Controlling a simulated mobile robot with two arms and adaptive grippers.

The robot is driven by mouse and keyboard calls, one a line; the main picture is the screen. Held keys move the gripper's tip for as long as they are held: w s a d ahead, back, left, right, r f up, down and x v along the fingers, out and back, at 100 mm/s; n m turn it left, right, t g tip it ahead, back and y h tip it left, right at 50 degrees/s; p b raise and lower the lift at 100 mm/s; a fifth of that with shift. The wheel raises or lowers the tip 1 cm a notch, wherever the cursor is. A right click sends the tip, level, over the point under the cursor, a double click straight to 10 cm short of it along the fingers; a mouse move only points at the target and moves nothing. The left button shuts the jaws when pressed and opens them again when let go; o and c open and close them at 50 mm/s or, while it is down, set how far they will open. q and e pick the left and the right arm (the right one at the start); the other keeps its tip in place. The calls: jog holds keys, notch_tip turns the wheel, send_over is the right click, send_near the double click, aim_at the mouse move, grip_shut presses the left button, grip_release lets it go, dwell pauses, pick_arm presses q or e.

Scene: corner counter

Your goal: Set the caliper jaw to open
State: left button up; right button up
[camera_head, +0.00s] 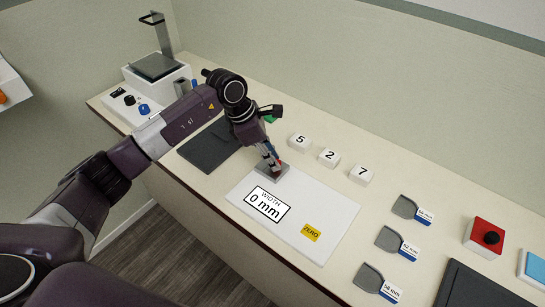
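The caliper is a white board (322,213) lying on the counter. Its display (267,204) reads "WIDTH 0 mm", and a yellow "ZERO" label (311,232) sits near its right edge. A grey metal piece (262,173), which looks like the jaw, is at the board's far left corner, with a small red part beside it. My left gripper (273,166) points down right at this piece and hides part of it. I cannot tell whether its fingers touch or grip the piece. My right gripper is not in view.
White blocks marked 5 (299,143), 2 (329,157) and 7 (361,175) stand behind the board. Grey labelled plates (392,242) and a red box with a black button (484,238) are to the right. A dark mat (208,149) and a white device (157,87) are left.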

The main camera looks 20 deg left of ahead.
pick_arm(q)
grip_shut()
jog(key=s+d, duration=0.1)
jog(key=d, duration=0.1)
jog(key=s+d+b, duration=0.1)
jog(key=d, duration=0.4)
jog(key=shift+s+d+b, duration=0.4)
jog(key=shift+s+d+r, duration=0.1)
jog(key=shift+s+d, duration=0.05)
jog(key=shift+d, duration=0.2)
jog(key=shift+a, duration=0.1)
